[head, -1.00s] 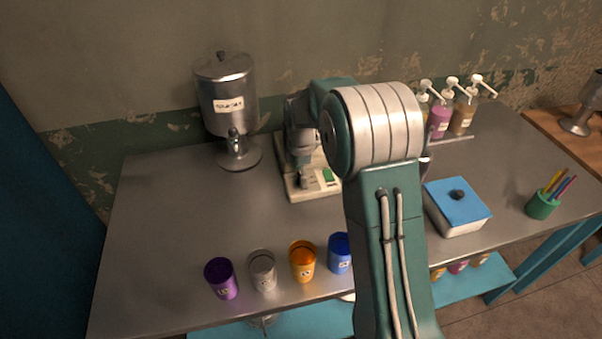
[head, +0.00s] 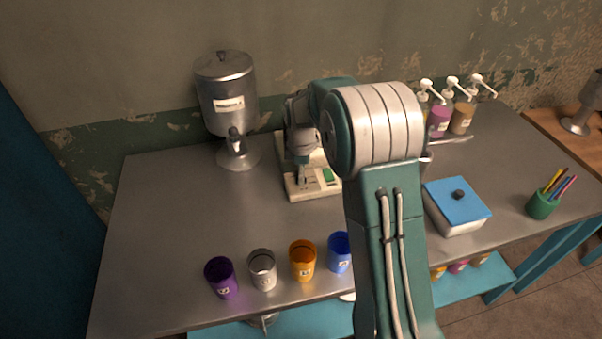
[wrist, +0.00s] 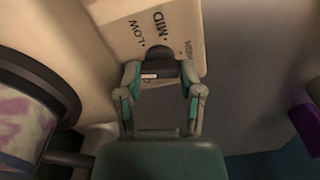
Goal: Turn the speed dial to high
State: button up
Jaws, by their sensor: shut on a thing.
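The machine's cream base (head: 316,191) stands at the back middle of the table in the head view, partly hidden by my arm. In the wrist view its panel (wrist: 150,18) carries the words LOW, MID and a third, partly readable word on the right. The dark speed dial (wrist: 153,61) sits below these marks. My gripper (wrist: 160,78) has a finger on each side of the dial and is shut on it. A small white mark shows near the dial's left side. My gripper in the head view (head: 302,181) is small, at the front of the machine.
A metal dispenser (head: 228,100) stands left of the machine. Purple (head: 222,280), grey (head: 262,272), orange (head: 302,262) and blue (head: 339,254) cups line the front edge. A blue-lidded box (head: 457,205), a pen cup (head: 542,205) and pump bottles (head: 462,112) stand right. The table's left is clear.

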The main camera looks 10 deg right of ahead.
jog(key=m, duration=0.4)
jog(key=shift+m, duration=0.3)
jog(key=m, duration=0.3)
jog(key=shift+m, duration=0.4)
jog(key=m, duration=1.2)
jog(key=shift+m, duration=0.3)
jog(key=m, duration=0.3)
jog(key=shift+m, duration=0.3)
jog(key=m, duration=0.4)
jog(key=shift+m, duration=2.2)
